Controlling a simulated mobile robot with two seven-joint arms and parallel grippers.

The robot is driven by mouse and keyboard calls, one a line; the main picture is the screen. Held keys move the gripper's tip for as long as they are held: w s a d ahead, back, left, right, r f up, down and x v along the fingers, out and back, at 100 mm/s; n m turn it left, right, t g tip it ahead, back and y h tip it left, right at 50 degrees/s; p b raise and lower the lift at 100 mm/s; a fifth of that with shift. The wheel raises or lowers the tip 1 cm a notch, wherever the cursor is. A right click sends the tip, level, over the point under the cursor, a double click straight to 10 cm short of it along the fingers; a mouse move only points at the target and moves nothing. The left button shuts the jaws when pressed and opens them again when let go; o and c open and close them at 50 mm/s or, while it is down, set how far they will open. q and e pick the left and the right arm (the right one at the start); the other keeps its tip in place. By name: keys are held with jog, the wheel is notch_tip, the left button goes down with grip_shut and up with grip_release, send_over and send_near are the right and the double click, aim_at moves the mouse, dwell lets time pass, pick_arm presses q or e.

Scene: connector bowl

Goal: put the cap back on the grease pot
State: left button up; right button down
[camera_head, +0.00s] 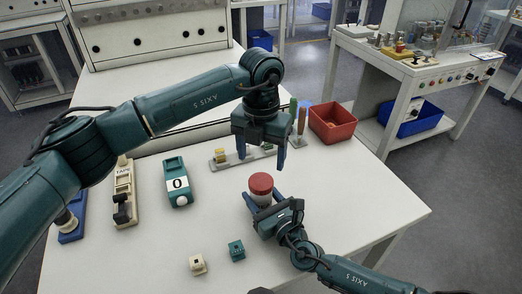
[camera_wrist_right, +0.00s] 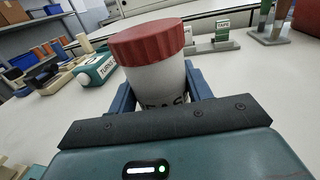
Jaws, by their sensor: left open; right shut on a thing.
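The grease pot (camera_head: 262,200) is white, with dark lettering partly hidden low on its front in the right wrist view (camera_wrist_right: 160,84). The red ribbed cap (camera_head: 261,183) sits on top of the pot; it also shows in the right wrist view (camera_wrist_right: 147,42). I cannot tell whether the cap is screwed tight. My right gripper (camera_head: 263,202) is shut on the pot's body, one blue finger on each side, and the pot looks upright. My left gripper (camera_head: 261,160) is open and empty, fingers pointing down, above and behind the cap and apart from it.
A teal device marked 0 (camera_head: 176,184) and a beige switch unit (camera_head: 124,196) stand at left. Two small connector blocks, beige (camera_head: 198,264) and teal (camera_head: 237,250), lie in front. A red bin (camera_head: 333,124) is at the back right. The table's right side is clear.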

aim_at(261, 181)
pick_arm(q)
notch_tip(261, 181, down, 8)
jog(key=shift+r, duration=0.25)
jog(key=shift+c, duration=0.3)
jog(key=c, duration=0.9)
jog(key=shift+m, duration=1)
jog(key=shift+c, duration=0.2)
jog(key=o, duration=1.2)
jog(key=shift+c, duration=0.2)
notch_tip(261, 181, up, 12)
